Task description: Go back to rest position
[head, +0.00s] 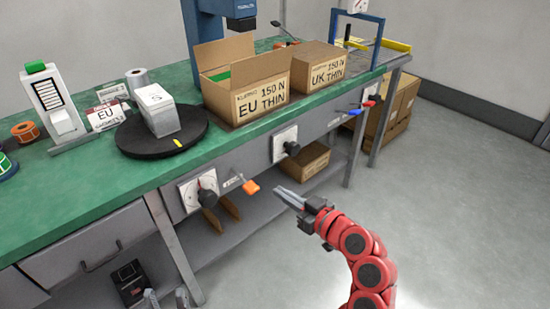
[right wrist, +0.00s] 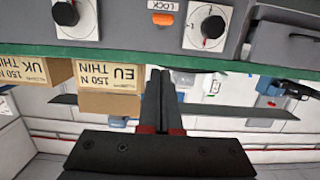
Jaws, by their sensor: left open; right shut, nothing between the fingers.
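My right gripper (head: 290,197), on the red arm, is in front of the bench, below the worktop edge and over the floor. Its grey fingers are together with nothing between them. In the right wrist view the closed dark fingers (right wrist: 158,95) point towards the bench, which appears upside down. My left gripper (head: 167,298) shows only as two grey fingertips at the bottom edge of the head view, apart and empty, in front of the lower shelf. The rest of the left arm is out of view.
The green bench (head: 90,185) carries an EU THIN box (head: 262,103), a UK THIN box (head: 327,72) and a black turntable (head: 135,150) with a light block (head: 158,113). Knobs (head: 207,182) and an orange lever (head: 250,187) protrude from its front. Open floor (head: 450,190) lies right.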

